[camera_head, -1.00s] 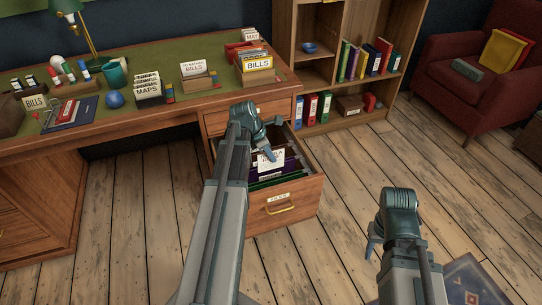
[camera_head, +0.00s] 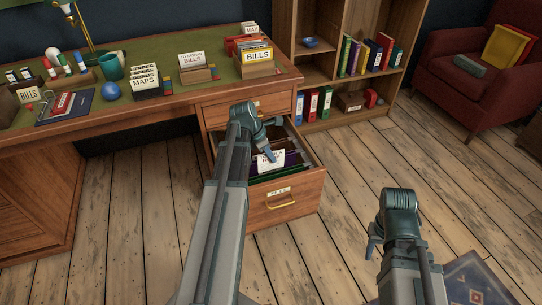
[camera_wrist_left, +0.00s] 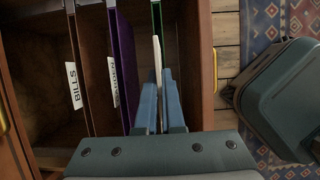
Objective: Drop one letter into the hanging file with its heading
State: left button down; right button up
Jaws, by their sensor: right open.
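My left gripper (camera_head: 270,151) is over the open desk drawer (camera_head: 284,209), shut on a white letter (camera_head: 268,162) with writing too small to read. In the left wrist view the letter (camera_wrist_left: 157,57) is edge-on between the blue fingers (camera_wrist_left: 158,100). The purple file's white tab (camera_wrist_left: 116,82) seems to read GARDEN. A file further left has a BILLS tab (camera_wrist_left: 74,86). How deep the letter sits is hard to tell. My right gripper (camera_head: 373,247) is open and empty above the floor.
A bookshelf (camera_head: 345,100) stands behind the drawer. A red armchair (camera_head: 480,75) is at right. The wooden floor between is clear.

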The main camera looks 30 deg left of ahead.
aim_at(274, 169)
pick_arm(q)
jog(key=shift+f, duration=0.25)
dwell(0.3)
jog(key=shift+f+b, duration=1.8)
jog(key=shift+b, duration=0.2)
jog(key=c, duration=1)
grip_release()
jog(key=shift+o, duration=0.2)
notch_tip(274, 169, up, 7)
jog(key=p, duration=0.7)
jog(key=shift+r, duration=0.15)
